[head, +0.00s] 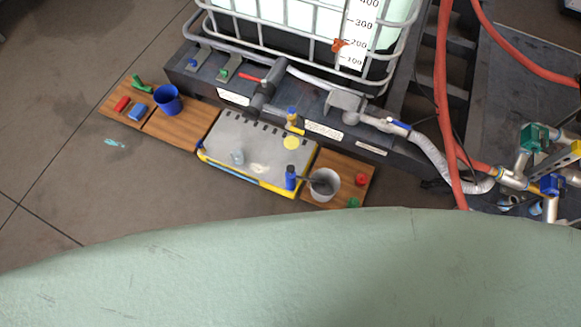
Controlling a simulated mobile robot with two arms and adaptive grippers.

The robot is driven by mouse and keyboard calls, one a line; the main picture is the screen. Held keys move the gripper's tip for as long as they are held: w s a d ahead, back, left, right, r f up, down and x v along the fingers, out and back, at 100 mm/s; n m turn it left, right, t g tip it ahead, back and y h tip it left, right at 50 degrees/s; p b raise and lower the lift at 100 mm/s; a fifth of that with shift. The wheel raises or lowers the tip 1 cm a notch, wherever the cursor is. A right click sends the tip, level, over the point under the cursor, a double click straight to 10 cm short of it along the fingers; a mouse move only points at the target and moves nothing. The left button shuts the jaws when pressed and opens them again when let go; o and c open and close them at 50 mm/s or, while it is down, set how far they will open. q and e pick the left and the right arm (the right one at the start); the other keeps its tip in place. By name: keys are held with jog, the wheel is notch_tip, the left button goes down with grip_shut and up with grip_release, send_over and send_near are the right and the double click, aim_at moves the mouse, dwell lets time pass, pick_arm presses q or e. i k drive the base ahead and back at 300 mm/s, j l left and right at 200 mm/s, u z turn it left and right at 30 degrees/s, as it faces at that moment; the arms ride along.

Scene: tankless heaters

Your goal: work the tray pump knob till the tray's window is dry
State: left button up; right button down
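A grey tray (225,142) with yellow and blue edging lies low on the floor before a caged white tank. A blue upright knob-like part (291,178) stands at its front right corner. I cannot tell which is the pump knob. On the tray top are a pale bluish round item (237,157), a yellow disc (291,143) and a pale, wet-looking patch (259,168). I cannot tell which is the window or whether it holds liquid. Neither gripper is in view.
A wooden board (185,125) on the left bears a blue cup (168,99). Another on the right (345,165) bears a white bucket (324,188). A large pale green curved surface (290,270) fills the foreground. Red hoses (446,100) and pipework (530,165) are right. Floor left is mostly clear.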

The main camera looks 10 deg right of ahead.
aim_at(290, 168)
jog(key=z, duration=0.55)
jog(key=j+z, duration=0.35)
jog(key=j, duration=0.25)
jog(key=j+z, duration=0.35)
jog(key=j, duration=0.3)
jog(key=j+z, duration=0.4)
jog(key=j, duration=0.2)
jog(key=k+j, duration=0.1)
jog(key=j, duration=0.65)
jog(key=k+j, duration=0.15)
jog(key=j, duration=0.25)
